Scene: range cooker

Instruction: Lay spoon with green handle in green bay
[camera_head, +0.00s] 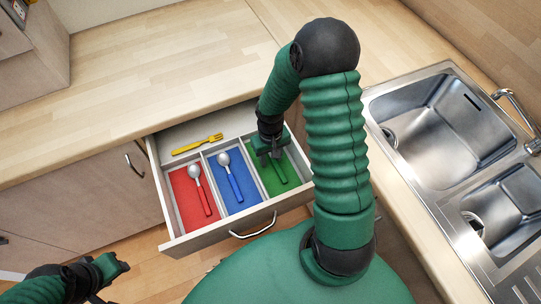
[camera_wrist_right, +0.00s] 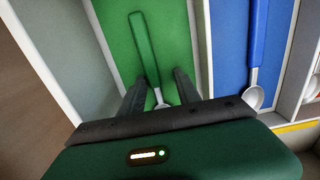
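The spoon with the green handle (camera_wrist_right: 144,50) is at the green bay (camera_wrist_right: 175,30), its handle running lengthwise over the green floor. In the head view its handle (camera_head: 279,173) shows below my right gripper (camera_head: 271,152), over the green bay (camera_head: 266,180). My right gripper is low over the bay. In the right wrist view its fingers (camera_wrist_right: 158,88) stand apart on both sides of the spoon, with gaps beside it. The spoon's bowl is partly hidden by the gripper. My left gripper (camera_head: 118,266) is at the lower left, away from the drawer; its fingers are too small to judge.
The open drawer (camera_head: 160,193) also has a red bay (camera_head: 184,196) with a red-handled spoon (camera_head: 199,189) and a blue bay (camera_head: 222,193) with a blue-handled spoon (camera_head: 230,177). A yellow fork (camera_head: 197,145) lies in the back compartment. Thin dividers separate the bays. A sink (camera_head: 430,125) is at right.

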